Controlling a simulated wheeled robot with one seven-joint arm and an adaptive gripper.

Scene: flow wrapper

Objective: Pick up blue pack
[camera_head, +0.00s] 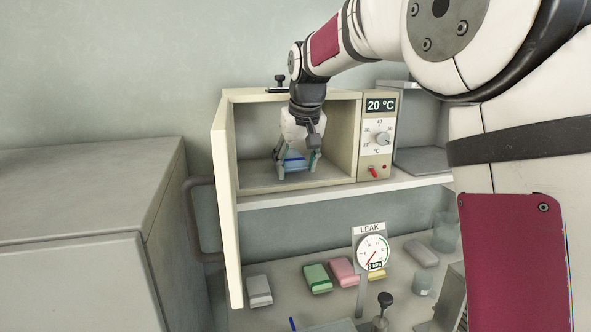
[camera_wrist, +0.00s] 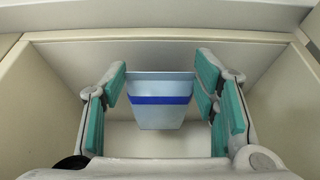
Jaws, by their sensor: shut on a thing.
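The blue pack (camera_wrist: 161,90) is light blue with a darker blue band. In the wrist view it sits between the green-padded fingers of my gripper (camera_wrist: 162,98). In the head view my gripper (camera_head: 297,160) reaches down into the open cream cabinet (camera_head: 254,140), and the blue pack (camera_head: 293,163) shows between its fingers near the cabinet floor. My gripper is shut on the pack. I cannot tell whether the pack still touches the floor.
The cabinet door (camera_head: 226,200) stands open at the left. A control panel (camera_head: 378,135) reading 20 °C is on its right. Below the shelf (camera_head: 350,191) lie a green pack (camera_head: 317,278), a pink pack (camera_head: 343,271) and a grey pack (camera_head: 259,290), near a LEAK gauge (camera_head: 373,251).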

